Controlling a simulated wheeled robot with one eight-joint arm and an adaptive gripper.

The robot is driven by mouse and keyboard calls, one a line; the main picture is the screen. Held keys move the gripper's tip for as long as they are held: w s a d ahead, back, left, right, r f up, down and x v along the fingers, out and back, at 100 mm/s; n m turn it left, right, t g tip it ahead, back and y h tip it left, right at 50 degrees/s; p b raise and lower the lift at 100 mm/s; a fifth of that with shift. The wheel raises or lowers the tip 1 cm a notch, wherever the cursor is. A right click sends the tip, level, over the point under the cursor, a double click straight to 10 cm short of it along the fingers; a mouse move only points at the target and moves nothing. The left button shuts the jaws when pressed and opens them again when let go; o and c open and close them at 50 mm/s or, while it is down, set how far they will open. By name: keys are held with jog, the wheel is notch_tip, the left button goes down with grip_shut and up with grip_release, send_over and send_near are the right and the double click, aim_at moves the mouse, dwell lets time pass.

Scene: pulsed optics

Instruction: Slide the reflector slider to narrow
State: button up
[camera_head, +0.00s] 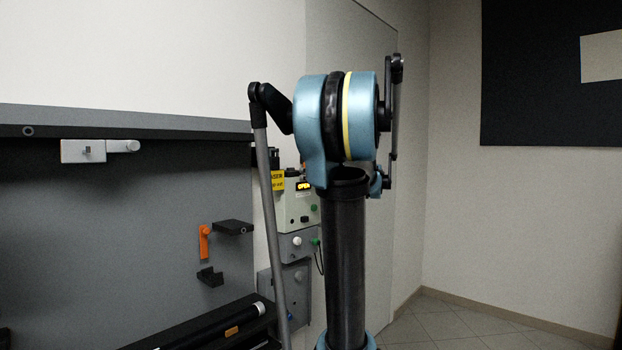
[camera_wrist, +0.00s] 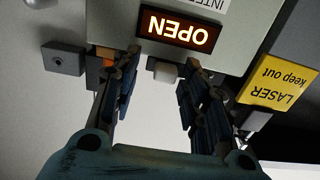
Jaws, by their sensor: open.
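In the wrist view my gripper (camera_wrist: 160,78) is open, with its two dark fingers spread and nothing held between them. Whether the fingers touch the block cannot be told. An orange part (camera_wrist: 104,54) is partly hidden behind the left finger. I cannot tell which part, if any, is the reflector slider; no "narrow" marking is readable. In the head view my arm covers much of the equipment, and my gripper is not clearly seen.
A yellow laser keep-out label (camera_wrist: 274,83) is right of the fingers, and a grey block (camera_wrist: 63,58) is left. In the head view, a pale unit (camera_head: 297,211) stands behind my arm. An orange lever (camera_head: 204,242) and dark shelf (camera_head: 233,227) project from the grey panel.

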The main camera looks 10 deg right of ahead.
jog(key=v, duration=1.2)
jog(key=shift+w+a+f, duration=0.1)
jog(key=s+a+f+m+g+h, duration=0.1)
jog(key=s+a+f+g, duration=0.4)
jog(key=a+f, duration=0.4)
jog(key=s+a+f+m+g+h, duration=0.1)
jog(key=s+a+f+m+g, duration=0.15)
jog(key=s+a+f, duration=0.65)
jog(key=s+d+f+m+g+h, duration=0.1)
jog(key=s+d+f+g+h, duration=0.1)
jog(key=s+f, duration=0.5)
jog(key=s+d+f+m+g+h, duration=0.2)
jog(key=s+f+h, duration=0.4)
jog(key=f, duration=0.9)
jog(key=shift+s+d+f+g+h, duration=0.3)
jog(key=shift+s+d+g, duration=0.15)
jog(key=shift+s+d, duration=0.65)
jog(key=shift+m, duration=0.25)
